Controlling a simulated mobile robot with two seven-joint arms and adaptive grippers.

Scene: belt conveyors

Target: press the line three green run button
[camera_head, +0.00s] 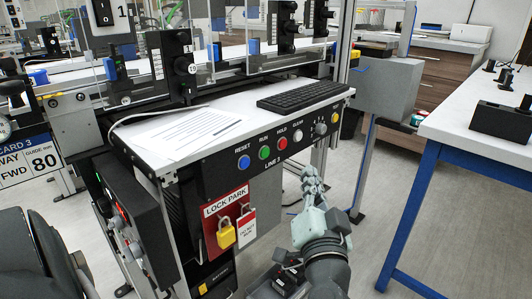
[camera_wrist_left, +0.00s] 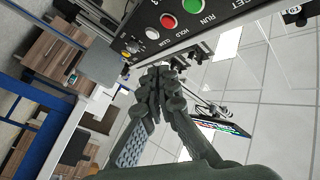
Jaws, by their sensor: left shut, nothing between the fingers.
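The green RUN button (camera_head: 264,152) is on the black front panel labelled LINE 3 (camera_head: 290,141), between the blue RESET button (camera_head: 244,161) and the red HOLD button (camera_head: 282,143). The green button also shows at the top of the left wrist view (camera_wrist_left: 193,5). My left gripper (camera_head: 312,178) is shut and empty, below and to the right of the green button in the head view, apart from the panel. Its closed fingertips (camera_wrist_left: 163,78) appear below the panel in the left wrist view. My right gripper is not in view.
A white CLEAR button (camera_head: 298,135) and a dark selector knob (camera_head: 320,128) continue the row. A keyboard (camera_head: 302,94) and paper (camera_head: 182,134) lie on the console top. A yellow padlock (camera_head: 226,234) hangs below. A blue-legged table (camera_head: 470,150) stands right, with free floor between.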

